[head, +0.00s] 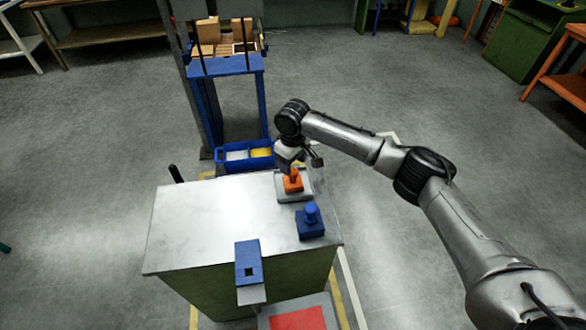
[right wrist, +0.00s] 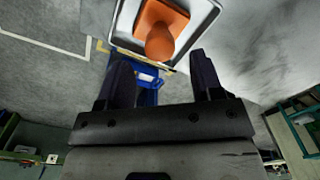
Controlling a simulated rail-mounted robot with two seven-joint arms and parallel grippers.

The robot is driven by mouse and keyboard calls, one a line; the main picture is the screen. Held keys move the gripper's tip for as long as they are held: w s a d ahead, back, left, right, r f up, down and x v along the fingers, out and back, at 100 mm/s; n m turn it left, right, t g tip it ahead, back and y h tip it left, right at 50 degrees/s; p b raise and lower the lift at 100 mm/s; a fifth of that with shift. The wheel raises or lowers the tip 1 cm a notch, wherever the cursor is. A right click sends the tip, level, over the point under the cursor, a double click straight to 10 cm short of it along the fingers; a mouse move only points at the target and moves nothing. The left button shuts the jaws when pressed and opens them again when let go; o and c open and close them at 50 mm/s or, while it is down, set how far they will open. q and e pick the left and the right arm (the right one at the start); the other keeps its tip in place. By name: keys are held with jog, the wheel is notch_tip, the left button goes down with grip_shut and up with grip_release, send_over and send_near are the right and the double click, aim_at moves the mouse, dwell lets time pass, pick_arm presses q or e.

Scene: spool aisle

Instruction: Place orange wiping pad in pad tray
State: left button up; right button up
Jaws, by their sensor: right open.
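The orange wiping pad (head: 293,184) with its knob sits on the pale pad tray (head: 306,197) at the back right of the metal-topped cabinet. In the right wrist view the orange pad (right wrist: 162,22) lies inside the rim of the tray (right wrist: 205,22). My right gripper (head: 298,165) is just behind and above the pad. In the right wrist view its two dark fingers (right wrist: 160,56) are apart, with the knob in line with the gap and nothing clamped. Whether a finger touches the knob, I cannot tell. My left gripper is not in view.
A blue knobbed block (head: 311,223) stands right of centre on the cabinet top (head: 200,220). A blue piece with a square hole (head: 248,262) is at the front edge. Behind are a blue bin (head: 232,165) and a blue stand (head: 225,68). The cabinet top's left side is clear.

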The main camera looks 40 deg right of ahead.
aim_at(293, 170)
notch_tip(293, 170, up, 5)
jog(key=shift+r+p, duration=0.15)
jog(key=shift+p, duration=0.45)
jog(key=shift+r, duration=0.5)
